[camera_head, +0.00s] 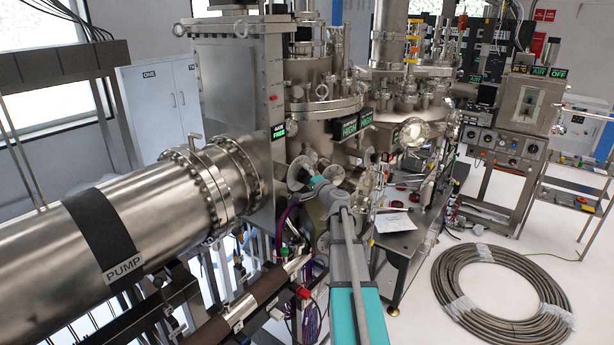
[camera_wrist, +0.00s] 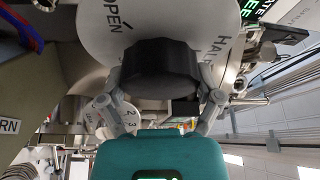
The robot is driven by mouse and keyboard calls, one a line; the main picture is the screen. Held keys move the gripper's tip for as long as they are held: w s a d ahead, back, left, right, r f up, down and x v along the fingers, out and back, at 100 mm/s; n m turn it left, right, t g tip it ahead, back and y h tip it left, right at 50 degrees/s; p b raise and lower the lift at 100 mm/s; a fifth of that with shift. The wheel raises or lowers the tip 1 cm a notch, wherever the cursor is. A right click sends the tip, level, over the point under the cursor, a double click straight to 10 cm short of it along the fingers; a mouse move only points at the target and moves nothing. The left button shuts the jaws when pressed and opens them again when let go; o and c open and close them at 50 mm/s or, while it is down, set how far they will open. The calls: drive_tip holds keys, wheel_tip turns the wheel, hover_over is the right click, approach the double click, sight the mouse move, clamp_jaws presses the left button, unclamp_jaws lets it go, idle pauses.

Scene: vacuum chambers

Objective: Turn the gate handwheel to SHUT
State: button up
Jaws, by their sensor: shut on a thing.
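The gate handwheel is a black ribbed knob (camera_wrist: 160,68) in front of a pale round dial plate (camera_wrist: 103,22) in the wrist view. The plate shows the words OPEN and HALF; no SHUT mark is visible, and part of the plate is hidden behind the knob. My gripper (camera_wrist: 160,80) has one grey finger on each side of the knob and is shut on it. In the head view my gripper (camera_head: 309,181) is at the pale disc (camera_head: 301,169) beside the gate housing (camera_head: 235,90); the knob is mostly hidden there.
A green-lit sign (camera_head: 278,131) reading FREE is on the gate housing. A large PUMP pipe (camera_head: 140,222) fills the left. Chambers (camera_head: 322,85) stand behind the gripper. A bench (camera_head: 408,240) is to the right, and a hose coil (camera_head: 500,295) lies on the floor.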

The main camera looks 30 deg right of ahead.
drive_tip(key=o, duration=0.9)
drive_tip(key=shift+f+n+b, duration=0.1)
drive_tip(key=shift+n+b, duration=0.3)
drive_tip(key=shift+n, duration=0.1)
